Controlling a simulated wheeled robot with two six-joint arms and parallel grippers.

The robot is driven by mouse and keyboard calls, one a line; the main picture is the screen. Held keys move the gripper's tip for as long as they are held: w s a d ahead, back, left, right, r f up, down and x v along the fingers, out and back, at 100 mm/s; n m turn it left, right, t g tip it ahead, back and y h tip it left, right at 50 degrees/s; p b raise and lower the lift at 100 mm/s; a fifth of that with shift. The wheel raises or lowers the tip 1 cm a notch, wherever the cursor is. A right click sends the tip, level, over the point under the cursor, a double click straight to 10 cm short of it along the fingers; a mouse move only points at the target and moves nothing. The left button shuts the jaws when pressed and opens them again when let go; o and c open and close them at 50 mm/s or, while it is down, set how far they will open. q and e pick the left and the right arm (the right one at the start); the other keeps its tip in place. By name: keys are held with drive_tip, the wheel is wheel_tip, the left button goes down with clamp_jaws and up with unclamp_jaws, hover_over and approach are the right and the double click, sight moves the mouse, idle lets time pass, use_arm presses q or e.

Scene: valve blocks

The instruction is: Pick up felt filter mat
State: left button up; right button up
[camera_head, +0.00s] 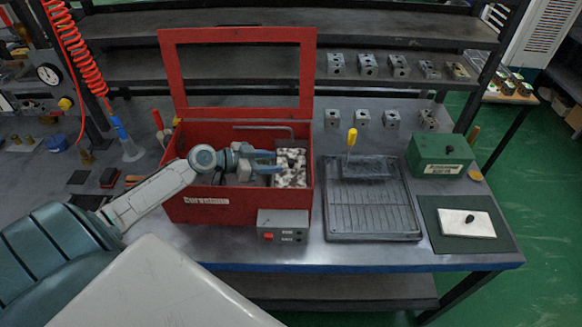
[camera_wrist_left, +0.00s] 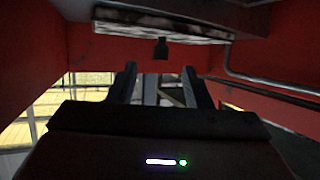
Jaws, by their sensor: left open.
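A mottled black-and-white panel (camera_head: 291,168), apparently the felt filter mat, stands inside the open red box (camera_head: 190,207), at its right end. In the left wrist view the mat (camera_wrist_left: 120,22) shows edge-on near the top, with a small dark knob (camera_wrist_left: 161,48) on its near side. My left gripper (camera_head: 277,162) reaches into the box from the left, its fingers pointing at the mat. In the left wrist view the gripper (camera_wrist_left: 159,70) is open and empty, with the knob just beyond and above its fingertips. My right gripper is not in view.
The red box's walls and raised lid frame (camera_head: 168,75) surround the gripper, and a bent grey rod (camera_head: 265,128) runs along its back. A grey control box (camera_head: 283,224) stands in front. A black tray (camera_head: 372,225), green box (camera_head: 440,155) and white plate (camera_head: 455,222) lie to the right.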

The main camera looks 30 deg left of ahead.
sight(290, 161)
use_arm(q)
drive_tip(key=shift+w+d+r+p, duration=0.1)
drive_tip(key=shift+w+d+p, duration=0.15)
drive_tip(key=shift+w+p, duration=0.15)
drive_tip(key=p+x, duration=0.1)
drive_tip(key=x, duration=0.1)
drive_tip(key=shift+w+d+p, duration=0.15)
drive_tip(key=shift+w+p, duration=0.15)
drive_tip(key=shift+p, duration=0.1)
drive_tip(key=shift+w+d+f, duration=0.25)
drive_tip(key=shift+w+f, duration=0.1)
drive_tip(key=shift+f, duration=0.15)
clamp_jaws()
